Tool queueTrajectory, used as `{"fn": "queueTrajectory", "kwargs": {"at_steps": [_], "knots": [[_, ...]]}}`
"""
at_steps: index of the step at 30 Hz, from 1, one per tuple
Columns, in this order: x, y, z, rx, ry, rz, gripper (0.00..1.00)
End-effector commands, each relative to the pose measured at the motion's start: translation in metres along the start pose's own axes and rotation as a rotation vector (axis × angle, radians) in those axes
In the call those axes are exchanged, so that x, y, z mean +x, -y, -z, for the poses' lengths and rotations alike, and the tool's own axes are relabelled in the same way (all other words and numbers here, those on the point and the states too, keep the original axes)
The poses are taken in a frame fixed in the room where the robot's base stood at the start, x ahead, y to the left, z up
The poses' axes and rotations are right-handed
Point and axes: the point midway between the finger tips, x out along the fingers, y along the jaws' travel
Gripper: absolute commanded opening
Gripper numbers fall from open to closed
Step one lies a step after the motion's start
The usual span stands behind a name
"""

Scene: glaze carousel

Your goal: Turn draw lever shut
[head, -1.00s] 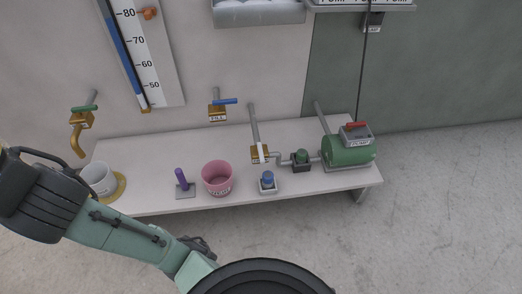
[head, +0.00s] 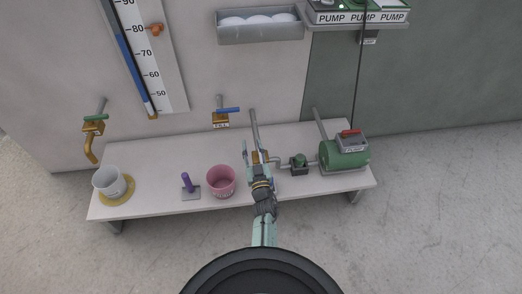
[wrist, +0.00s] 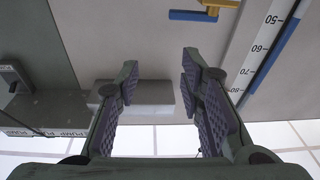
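The draw tap, with a brass body and down-turned spout (head: 91,148), is on the wall at the left in the head view. I take its green lever (head: 95,117) to be the draw lever; it lies roughly level across the tap's top. The white bucket (head: 107,184) is below the spout. The draw tap is not in the wrist view.
The fill valve's blue lever (head: 228,110) also shows in the wrist view (wrist: 193,15). On the bench (head: 150,201) are a purple-handled stand (head: 187,184), a pink bucket (head: 221,183) and a green pump (head: 343,155). A wall tray (head: 260,29) hangs above.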

Motion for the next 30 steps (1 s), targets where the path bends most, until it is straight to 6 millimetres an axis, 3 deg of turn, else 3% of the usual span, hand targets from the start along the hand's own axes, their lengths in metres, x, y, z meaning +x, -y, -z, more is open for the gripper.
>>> {"fn": "queueTrajectory", "kwargs": {"at_steps": [1, 3, 6, 9, 14, 24, 30], "knots": [[-0.026, -0.013, -0.028, 0.013, 0.058, -0.023, 0.35], [-0.053, -0.022, -0.058, 0.027, 0.111, -0.041, 0.35], [-0.077, -0.027, -0.082, 0.043, 0.156, -0.055, 0.35], [-0.084, -0.028, -0.093, 0.049, 0.172, -0.058, 0.35], [-0.065, -0.029, -0.1, 0.049, 0.169, -0.057, 0.35], [-0.002, -0.032, -0.111, 0.048, 0.168, -0.056, 0.35], [0.017, -0.033, -0.112, 0.049, 0.171, -0.057, 0.35]]}}
